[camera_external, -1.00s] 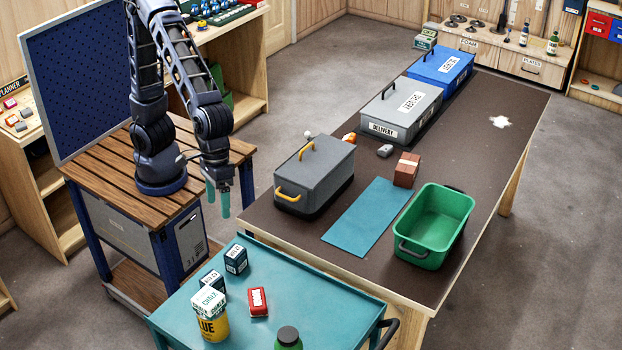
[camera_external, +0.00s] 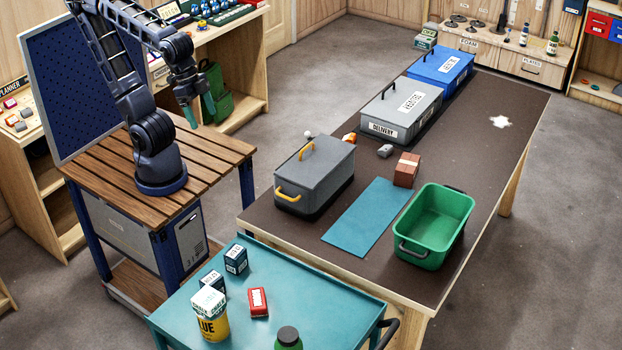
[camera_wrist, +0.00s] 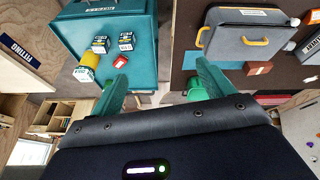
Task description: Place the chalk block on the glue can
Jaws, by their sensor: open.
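The chalk block (camera_external: 208,300), white with teal lettering, rests on top of the yellow glue can (camera_external: 214,326) at the left front of the teal cart. In the wrist view the chalk block (camera_wrist: 83,74) also sits against the end of the yellow can (camera_wrist: 90,60). My gripper (camera_external: 198,111) is open and empty, raised over the area behind my wooden-topped stand, well away from the can. Its two green fingers (camera_wrist: 160,75) stand apart in the wrist view with nothing between them.
On the teal cart (camera_external: 300,290) are two dark boxes (camera_external: 236,260) with white labels, one close behind the can, a red box (camera_external: 258,302) and a green bottle (camera_external: 288,340). The long table (camera_external: 480,150) holds a grey toolbox (camera_external: 318,172) and a green bin (camera_external: 436,225).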

